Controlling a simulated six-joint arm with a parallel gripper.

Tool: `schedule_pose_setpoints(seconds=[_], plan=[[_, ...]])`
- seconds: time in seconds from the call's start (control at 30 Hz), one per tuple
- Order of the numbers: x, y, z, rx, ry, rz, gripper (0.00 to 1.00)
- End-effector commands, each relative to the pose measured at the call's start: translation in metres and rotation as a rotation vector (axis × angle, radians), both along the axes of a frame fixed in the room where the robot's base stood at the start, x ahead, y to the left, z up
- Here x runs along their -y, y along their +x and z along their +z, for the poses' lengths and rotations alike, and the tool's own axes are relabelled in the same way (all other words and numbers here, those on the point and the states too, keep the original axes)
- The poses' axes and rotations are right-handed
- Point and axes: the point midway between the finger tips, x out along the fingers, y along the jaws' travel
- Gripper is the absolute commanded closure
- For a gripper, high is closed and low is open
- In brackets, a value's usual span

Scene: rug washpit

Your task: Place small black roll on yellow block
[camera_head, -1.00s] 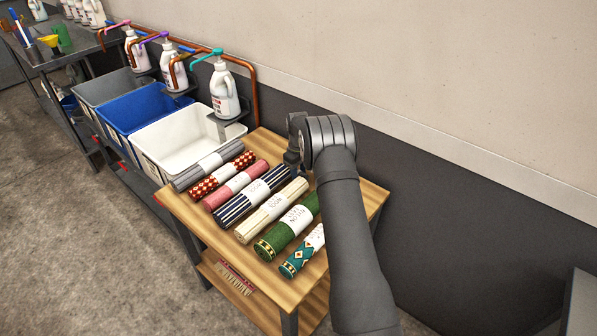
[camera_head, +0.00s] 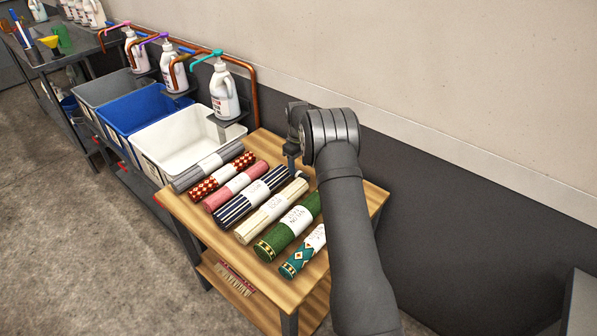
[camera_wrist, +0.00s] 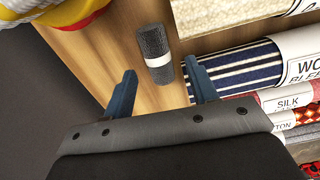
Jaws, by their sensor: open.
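The small black roll (camera_wrist: 155,44), dark and speckled with a white band, lies on the wooden table top in the wrist view. My gripper (camera_wrist: 160,67) is open, with one blue-grey finger on each side of the roll's near end in the picture. I cannot tell how high the fingers are above the table. A yellow thing (camera_wrist: 88,16) with a red edge, perhaps the yellow block, is cut off at the top left of the wrist view. In the head view, my arm hides the roll and the yellow thing, and only part of my gripper shows.
Several labelled rug rolls lie side by side on the table (camera_head: 178,207), including a striped one (camera_head: 242,205) close to my right finger in the wrist view. White (camera_head: 150,160), blue (camera_head: 112,125) and grey bins stand left. A wall runs behind the table.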

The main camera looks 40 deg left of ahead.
Motion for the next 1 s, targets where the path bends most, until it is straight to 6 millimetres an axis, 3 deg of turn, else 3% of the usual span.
schedule_pose_setpoints(seconds=[0.2,0.4,0.93,1.0], plan=[[-0.001,0.000,0.049,0.002,0.003,0.000,0.47],[-0.001,0.000,0.074,0.001,0.001,0.000,0.47],[0.000,0.000,0.080,0.000,0.000,0.000,0.47],[0.000,0.000,0.080,0.000,0.000,0.000,0.59]])
